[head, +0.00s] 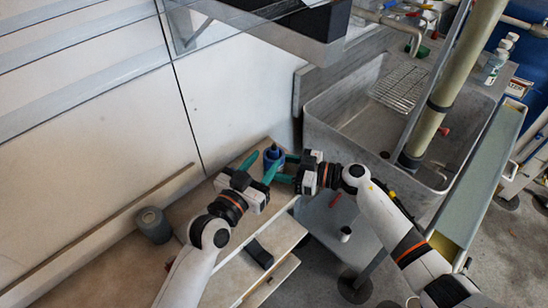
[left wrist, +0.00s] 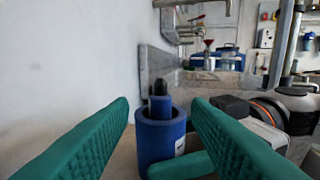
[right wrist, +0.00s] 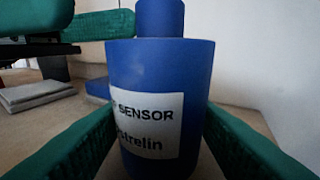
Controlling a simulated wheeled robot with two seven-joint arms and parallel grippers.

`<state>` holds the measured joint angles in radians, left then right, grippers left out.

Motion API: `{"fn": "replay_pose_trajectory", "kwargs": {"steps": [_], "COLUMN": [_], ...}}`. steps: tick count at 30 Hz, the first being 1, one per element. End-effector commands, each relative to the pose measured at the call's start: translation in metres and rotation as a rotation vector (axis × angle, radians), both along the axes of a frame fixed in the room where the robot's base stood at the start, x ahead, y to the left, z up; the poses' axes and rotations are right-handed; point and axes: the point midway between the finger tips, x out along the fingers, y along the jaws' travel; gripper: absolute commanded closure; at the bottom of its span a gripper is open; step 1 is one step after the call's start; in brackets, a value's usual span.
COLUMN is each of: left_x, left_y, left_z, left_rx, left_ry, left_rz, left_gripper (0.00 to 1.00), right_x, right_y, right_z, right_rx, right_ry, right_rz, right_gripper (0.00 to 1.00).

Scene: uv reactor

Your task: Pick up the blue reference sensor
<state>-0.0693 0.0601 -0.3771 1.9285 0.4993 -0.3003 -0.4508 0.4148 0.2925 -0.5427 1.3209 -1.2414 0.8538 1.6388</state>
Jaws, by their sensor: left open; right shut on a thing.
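The blue reference sensor (head: 274,156) stands upright on the wooden bench against the wall in the head view. In the right wrist view its blue body (right wrist: 160,70) fills the middle, with a white label reading "SENSOR" facing the camera. My right gripper (head: 284,168) is shut on it, with one green finger on each side. My left gripper (head: 261,168) is open beside it. In the left wrist view the sensor (left wrist: 160,138) shows ahead between the green fingers, its dark top up, and a green finger of my right gripper lies across its lower front.
A grey cylinder (head: 153,225) stands on the bench to the left. A small black box (head: 259,253) lies near the front. A metal sink (head: 330,115) with a wire rack (head: 402,86) is at right. A dark overhead cabinet (head: 300,18) hangs above.

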Motion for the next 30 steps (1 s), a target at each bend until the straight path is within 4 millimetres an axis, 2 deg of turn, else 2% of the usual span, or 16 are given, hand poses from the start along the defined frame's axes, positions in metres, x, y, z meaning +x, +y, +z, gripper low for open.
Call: {"fn": "replay_pose_trajectory", "kwargs": {"steps": [4, 12, 21, 29, 30], "left_x": [0.010, 0.043, 0.047, 0.047, 0.047], "left_y": [-0.006, -0.025, -0.027, -0.027, -0.027], "left_z": [0.001, 0.001, 0.001, 0.001, 0.001], "left_rx": [-0.002, -0.002, 0.000, 0.000, 0.000], "left_ry": [0.000, 0.001, 0.001, 0.001, 0.001], "left_rz": [0.000, -0.001, -0.001, -0.001, -0.001], "left_gripper": [0.56, 0.56, 0.56, 0.98, 1.00], "right_x": [0.000, 0.000, 0.000, 0.000, 0.000], "right_y": [0.000, 0.000, 0.000, 0.000, 0.000], "right_z": [-0.001, -0.001, -0.001, -0.001, -0.001], "right_rx": [-0.001, -0.001, -0.001, -0.001, -0.001], "right_ry": [0.001, 0.000, 0.000, 0.000, 0.000], "right_rz": [-0.001, -0.001, -0.001, -0.001, -0.001], "right_gripper": [0.64, 0.64, 0.64, 0.64, 0.64]}}
